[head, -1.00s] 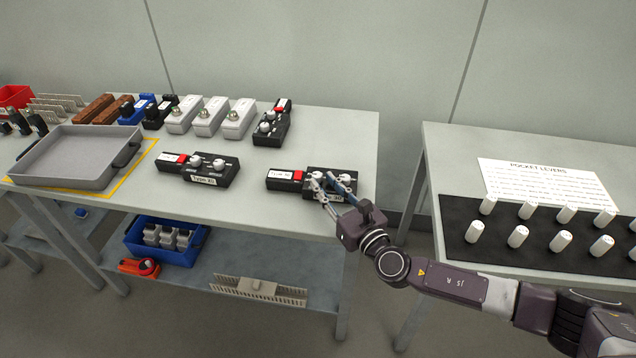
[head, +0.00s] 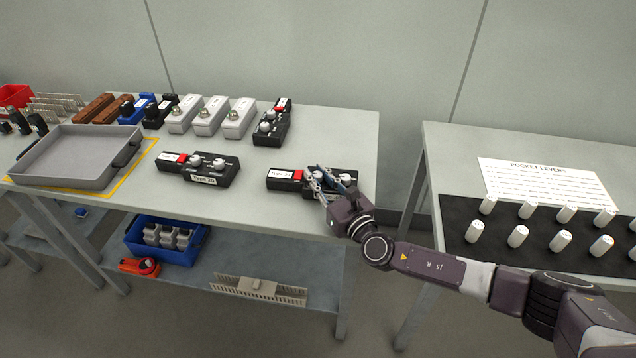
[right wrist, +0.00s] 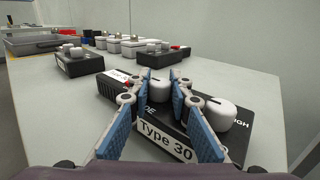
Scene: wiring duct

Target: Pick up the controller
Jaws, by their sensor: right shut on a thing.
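A black controller (head: 285,179) with white knobs lies at the front right of the left table. In the right wrist view its front label on the controller (right wrist: 160,141) reads "Type 30". My right gripper (head: 318,174) reaches it from the front right, and its fingers hide part of the knob side. In the right wrist view the blue-padded fingers of my right gripper (right wrist: 164,82) stand over the body, beside one white knob. The gripper is shut on the controller, which still appears to rest on the table. My left gripper is not in view.
A similar controller (head: 224,172) lies to the left, another (head: 267,136) behind. Grey boxes (head: 209,121) line the back. A grey tray (head: 75,165) stands at the left. A second table with white levers (head: 518,237) is right, across a gap.

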